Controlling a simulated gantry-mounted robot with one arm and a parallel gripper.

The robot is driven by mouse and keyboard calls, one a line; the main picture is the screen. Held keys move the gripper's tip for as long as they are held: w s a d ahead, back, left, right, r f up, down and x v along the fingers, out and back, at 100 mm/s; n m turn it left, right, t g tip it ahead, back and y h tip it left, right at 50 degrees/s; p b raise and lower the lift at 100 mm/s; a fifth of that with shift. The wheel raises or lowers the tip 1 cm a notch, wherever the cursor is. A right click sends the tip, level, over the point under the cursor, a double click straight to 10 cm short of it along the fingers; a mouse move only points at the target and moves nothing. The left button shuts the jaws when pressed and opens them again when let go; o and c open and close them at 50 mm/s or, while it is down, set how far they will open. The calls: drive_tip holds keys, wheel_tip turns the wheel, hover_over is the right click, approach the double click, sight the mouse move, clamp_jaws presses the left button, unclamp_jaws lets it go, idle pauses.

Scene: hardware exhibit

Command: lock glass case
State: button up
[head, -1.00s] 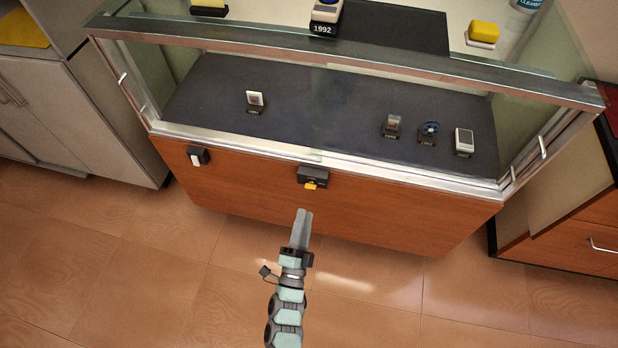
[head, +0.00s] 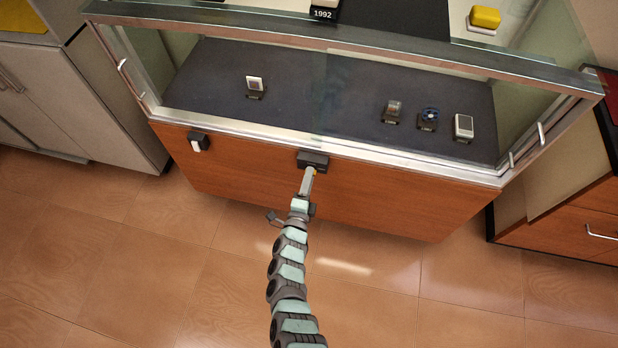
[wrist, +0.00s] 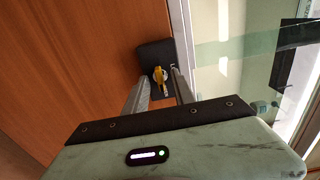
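The glass case (head: 330,135) has a silver lower rail and an orange wooden front panel. A black lock block (head: 313,159) is mounted at the top middle of that panel; it also shows in the wrist view (wrist: 152,52). A yellow key (wrist: 160,79) sticks out of the lock block, seen between my fingers in the wrist view. My gripper (head: 310,172) is right in front of the lock, pointing at it. In the wrist view its two fingers (wrist: 158,84) are apart, one on each side of the key, with gaps visible. In the head view the gripper mostly hides the key.
A small black box with a white switch (head: 198,142) is on the panel's left. Several small exhibits, including a blue wheel-like one (head: 429,118), stand inside the case. Cabinets stand left (head: 60,95) and right (head: 570,225). The floor in front is clear.

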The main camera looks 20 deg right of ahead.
drive_tip(key=shift+w+d, duration=0.15)
drive_tip(key=shift+c, duration=0.3)
clamp_jaws()
idle(0.3)
